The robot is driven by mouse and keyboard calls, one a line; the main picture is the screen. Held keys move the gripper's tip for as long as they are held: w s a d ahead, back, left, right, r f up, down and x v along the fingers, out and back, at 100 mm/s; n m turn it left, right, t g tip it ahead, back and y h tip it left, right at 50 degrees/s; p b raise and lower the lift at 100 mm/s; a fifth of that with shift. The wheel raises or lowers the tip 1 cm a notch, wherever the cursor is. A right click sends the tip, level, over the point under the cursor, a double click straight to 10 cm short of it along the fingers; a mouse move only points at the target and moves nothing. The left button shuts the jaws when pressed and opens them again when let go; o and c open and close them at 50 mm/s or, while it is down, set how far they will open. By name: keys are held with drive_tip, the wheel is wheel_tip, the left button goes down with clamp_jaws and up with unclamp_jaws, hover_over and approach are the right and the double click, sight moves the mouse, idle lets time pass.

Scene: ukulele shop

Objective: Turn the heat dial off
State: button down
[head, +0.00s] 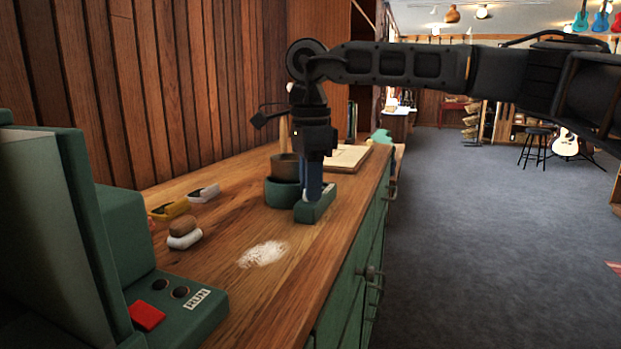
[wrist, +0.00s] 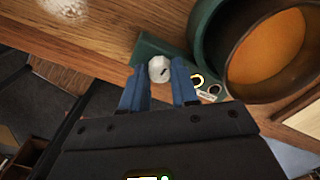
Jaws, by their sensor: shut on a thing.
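The heat dial (wrist: 159,69) is a small white knob with a dark mark, on top of a green heater base (head: 318,208). My gripper (head: 309,190) points down over that base. In the wrist view its two blue fingertips (wrist: 158,80) stand on either side of the dial, shut on it. In the head view the fingers mostly hide the dial. A round pot (head: 281,193) stands beside the dial. In the wrist view the pot (wrist: 209,50) holds orange-brown contents.
An open book (head: 346,157) lies behind the heater on the wooden counter (head: 225,245). Several small items, one a brown-and-white brush or block (head: 184,234), lie left. White powder (head: 263,254) is in front. A green machine with a red button (head: 147,316) stands near left.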

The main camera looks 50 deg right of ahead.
drive_tip(key=shift+n, duration=0.6)
drive_tip(key=shift+w+n, duration=0.1)
drive_tip(key=shift+n, duration=0.2)
drive_tip(key=c, duration=0.9)
unclamp_jaws()
drive_tip(key=shift+o, duration=0.2)
wheel_tip(320, 180, up, 8)
drive_tip(key=shift+f+p, duration=0.1)
drive_tip(key=shift+p, duration=0.65)
